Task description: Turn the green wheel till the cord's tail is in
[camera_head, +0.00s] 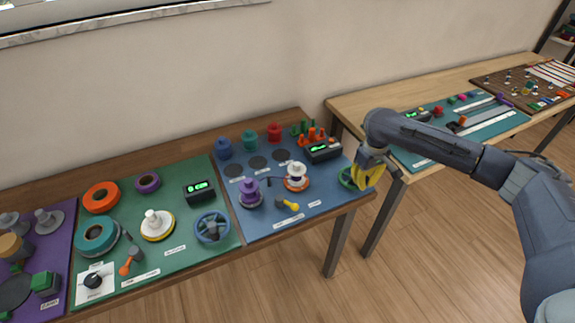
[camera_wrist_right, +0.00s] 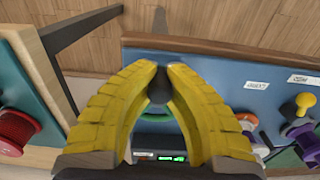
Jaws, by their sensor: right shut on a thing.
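The green wheel (camera_head: 346,180) sits at the right edge of the blue mat, mostly hidden behind my right gripper (camera_head: 366,183). In the right wrist view part of its green rim (camera_wrist_right: 153,110) shows between the yellow fingers. My right gripper (camera_wrist_right: 160,72) is shut on a dark upright handle (camera_wrist_right: 160,84) at the wheel. A white-topped spool on an orange base (camera_head: 296,178) and a purple spool (camera_head: 249,194) stand on the mat to the left. I cannot make out the cord's tail. My left gripper is not in view.
A black counter with green digits (camera_head: 323,151) stands behind the wheel; small orange and green pegs are near it. A yellow-knobbed lever (camera_head: 288,204) is at the front of the blue mat (camera_head: 265,222). A gap separates this table from the right one (camera_head: 350,103).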

